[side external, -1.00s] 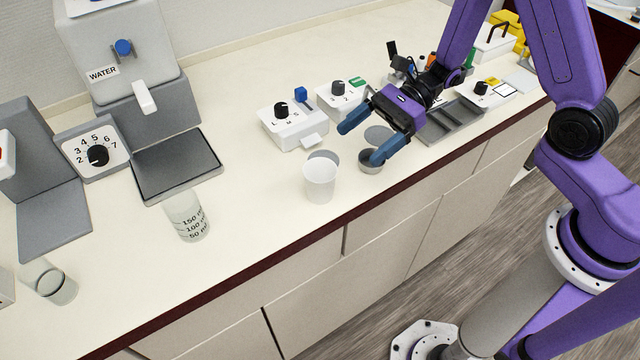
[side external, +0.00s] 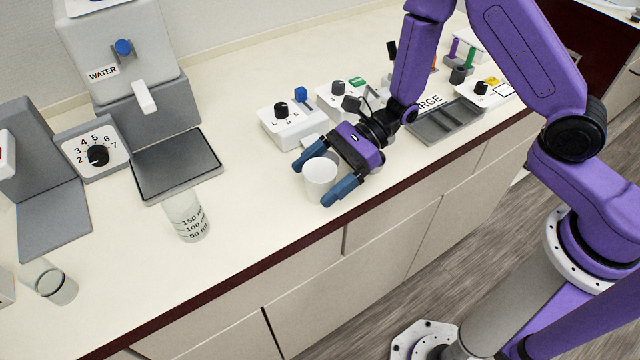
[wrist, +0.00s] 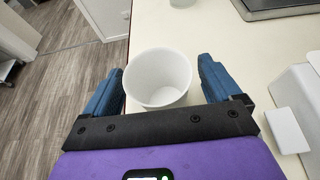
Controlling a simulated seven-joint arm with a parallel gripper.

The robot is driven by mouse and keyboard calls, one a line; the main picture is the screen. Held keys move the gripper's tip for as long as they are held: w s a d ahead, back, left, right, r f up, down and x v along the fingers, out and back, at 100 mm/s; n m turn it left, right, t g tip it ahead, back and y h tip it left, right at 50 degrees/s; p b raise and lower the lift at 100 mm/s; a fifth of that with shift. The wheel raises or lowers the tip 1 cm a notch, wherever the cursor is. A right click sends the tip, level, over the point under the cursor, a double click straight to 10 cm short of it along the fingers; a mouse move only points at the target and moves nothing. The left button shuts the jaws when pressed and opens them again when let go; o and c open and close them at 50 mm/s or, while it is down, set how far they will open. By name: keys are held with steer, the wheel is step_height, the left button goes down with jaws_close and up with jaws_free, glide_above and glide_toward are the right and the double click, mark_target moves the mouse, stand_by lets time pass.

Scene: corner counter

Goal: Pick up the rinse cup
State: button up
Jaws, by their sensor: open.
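A plain white cup (side external: 320,178), which I take to be the rinse cup, stands upright on the counter near its front edge. My gripper (side external: 321,179) is open, with one blue finger on each side of the cup. In the wrist view the white cup (wrist: 158,80) sits between the two fingers (wrist: 160,85), with its mouth toward the camera and its inside looking empty. The left finger is close to the cup's wall and a wider gap shows on the right. I cannot tell whether either finger touches it.
A clear graduated beaker (side external: 187,216) stands left of the cup. The water dispenser (side external: 120,50) with its drip tray (side external: 178,166) is behind it. Dial boxes (side external: 285,125) stand behind the gripper, and a grey compartment tray (side external: 450,122) lies to the right. The front counter is mostly clear.

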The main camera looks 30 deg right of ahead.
steer(key=c, duration=1)
steer(key=shift+r, duration=0.15)
